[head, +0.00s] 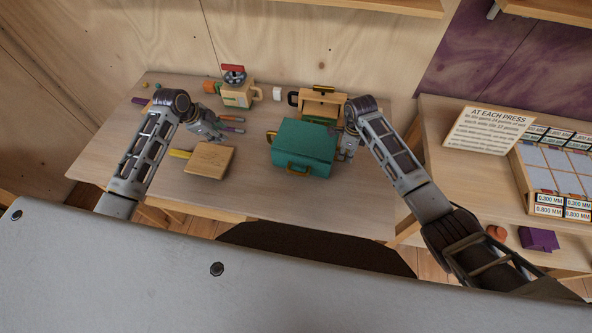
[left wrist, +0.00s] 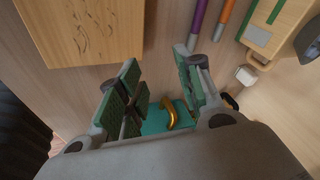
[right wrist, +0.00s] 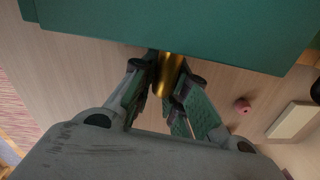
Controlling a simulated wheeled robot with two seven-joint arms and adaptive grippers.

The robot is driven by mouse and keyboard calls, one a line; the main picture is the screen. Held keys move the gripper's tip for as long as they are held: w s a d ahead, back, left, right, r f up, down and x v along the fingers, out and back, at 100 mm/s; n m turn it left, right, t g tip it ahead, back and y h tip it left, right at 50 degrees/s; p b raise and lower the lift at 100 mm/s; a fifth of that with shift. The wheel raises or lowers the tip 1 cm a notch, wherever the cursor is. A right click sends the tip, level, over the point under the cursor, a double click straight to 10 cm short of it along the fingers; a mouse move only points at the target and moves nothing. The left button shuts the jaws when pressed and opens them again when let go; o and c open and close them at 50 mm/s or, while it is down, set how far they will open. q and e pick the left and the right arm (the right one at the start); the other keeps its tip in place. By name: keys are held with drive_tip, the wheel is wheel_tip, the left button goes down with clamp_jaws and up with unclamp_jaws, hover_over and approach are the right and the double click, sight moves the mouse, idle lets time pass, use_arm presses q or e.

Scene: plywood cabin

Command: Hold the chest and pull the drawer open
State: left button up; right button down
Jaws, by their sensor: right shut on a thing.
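My right gripper (head: 345,150) is at the chest's right side. In the right wrist view (right wrist: 165,85) its fingers are shut on a gold handle (right wrist: 170,68) below the teal body. My left gripper (head: 218,130) is left of the chest, apart from it, open and empty. The left wrist view shows a gold handle (left wrist: 172,118) beyond its spread fingers. No drawer gap is visible.
The table's front edge is clear.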

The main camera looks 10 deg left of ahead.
use_arm(q)
drive_tip(key=s+d+r+m+h, duration=0.1)
drive_tip(key=d, duration=0.5)
drive_tip(key=s+d+r+m+h, duration=0.1)
drive_tip(key=s+d+r, duration=0.1)
drive_tip(key=d, duration=0.5)
drive_tip(key=m+g, duration=0.2)
drive_tip(key=m, duration=0.2)
approach(298, 173)
drive_tip(key=w+a+v, duration=0.1)
drive_tip(key=v, duration=0.3)
drive_tip(key=shift+s+d+f+h, duration=0.2)
drive_tip(key=shift+s+d+h, duration=0.1)
drive_tip(key=shift+f, duration=0.15)
drive_tip(key=shift+x, duration=5.85)
drive_tip(key=shift+s, duration=0.15)
clamp_jaws()
